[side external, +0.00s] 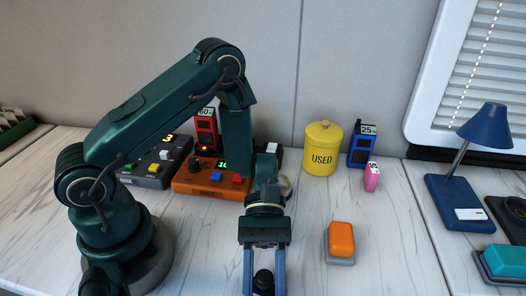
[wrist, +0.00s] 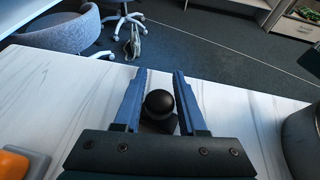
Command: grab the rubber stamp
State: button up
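The rubber stamp (wrist: 159,104) shows a round black knob on a dark body in the wrist view. It stands upright on the white table between the two blue fingers of my gripper (wrist: 157,95). A gap shows on each side of the knob, so the fingers are open around it. In the side view the black knob (side external: 263,281) is near the bottom edge, between the fingers of my gripper (side external: 264,284). The stamp's lower part is cut off or hidden there.
An orange block on a grey base (side external: 341,243) lies right of my gripper. A yellow "USED" canister (side external: 322,150), a pink item (side external: 372,177) and an orange control box (side external: 210,175) stand behind. A blue lamp (side external: 483,128) is at right. The table's edge lies beyond the stamp in the wrist view.

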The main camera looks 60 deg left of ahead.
grip_shut()
jog(key=shift+r, duration=0.15)
